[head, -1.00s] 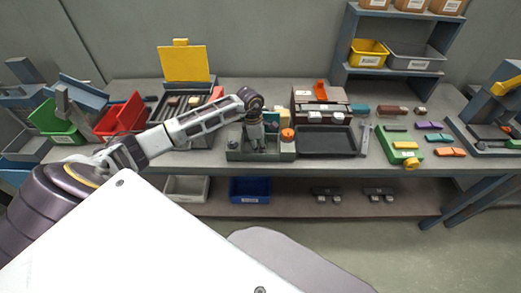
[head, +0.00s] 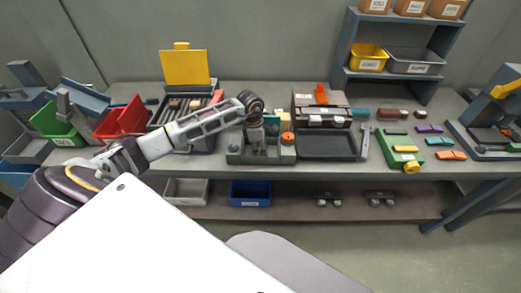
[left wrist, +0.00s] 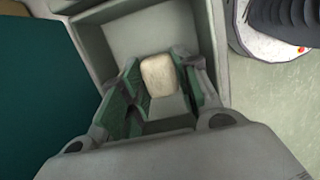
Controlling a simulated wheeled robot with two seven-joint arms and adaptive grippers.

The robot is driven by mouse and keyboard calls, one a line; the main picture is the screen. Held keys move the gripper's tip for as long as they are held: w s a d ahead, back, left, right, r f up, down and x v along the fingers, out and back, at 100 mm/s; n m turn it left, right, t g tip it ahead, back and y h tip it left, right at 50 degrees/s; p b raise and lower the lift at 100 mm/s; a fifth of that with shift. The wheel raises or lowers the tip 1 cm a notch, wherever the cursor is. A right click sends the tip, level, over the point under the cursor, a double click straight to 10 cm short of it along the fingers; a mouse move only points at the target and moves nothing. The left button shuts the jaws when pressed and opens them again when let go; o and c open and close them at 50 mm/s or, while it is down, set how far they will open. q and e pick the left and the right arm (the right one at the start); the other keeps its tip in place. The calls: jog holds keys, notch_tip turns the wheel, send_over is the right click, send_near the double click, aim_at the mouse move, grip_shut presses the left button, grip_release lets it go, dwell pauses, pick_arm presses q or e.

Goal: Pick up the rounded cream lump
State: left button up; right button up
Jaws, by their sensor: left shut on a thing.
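The rounded cream lump (left wrist: 160,76) shows in the left wrist view between the green-padded fingers of my left gripper (left wrist: 160,84). The gripper is shut on it, with a finger on each side. Below the lump is a grey compartment of a tray (left wrist: 88,38). In the head view my left gripper (head: 257,150) points down into the grey tray (head: 236,158) at the middle of the bench, and its own fingers hide the lump there. I cannot tell whether the lump still touches the compartment floor. My right gripper is not in view.
An orange knob (head: 287,137) stands at the tray's right, close to my left gripper. A dark flat tray (head: 327,157) lies further right. A red bin (head: 122,118) and a green bin (head: 57,125) stand at the left. Coloured blocks lie on the right of the bench.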

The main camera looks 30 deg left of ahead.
pick_arm(q)
jog(key=shift+r, duration=0.35)
jog(key=shift+r+p, duration=0.3)
jog(key=shift+p, duration=0.05)
jog(key=shift+r, duration=0.35)
notch_tip(320, 180, up, 7)
jog(key=p, duration=0.4)
jog(key=shift+r, duration=0.2)
notch_tip(320, 180, up, 9)
jog(key=p, duration=0.4)
jog(key=shift+f, duration=0.2)
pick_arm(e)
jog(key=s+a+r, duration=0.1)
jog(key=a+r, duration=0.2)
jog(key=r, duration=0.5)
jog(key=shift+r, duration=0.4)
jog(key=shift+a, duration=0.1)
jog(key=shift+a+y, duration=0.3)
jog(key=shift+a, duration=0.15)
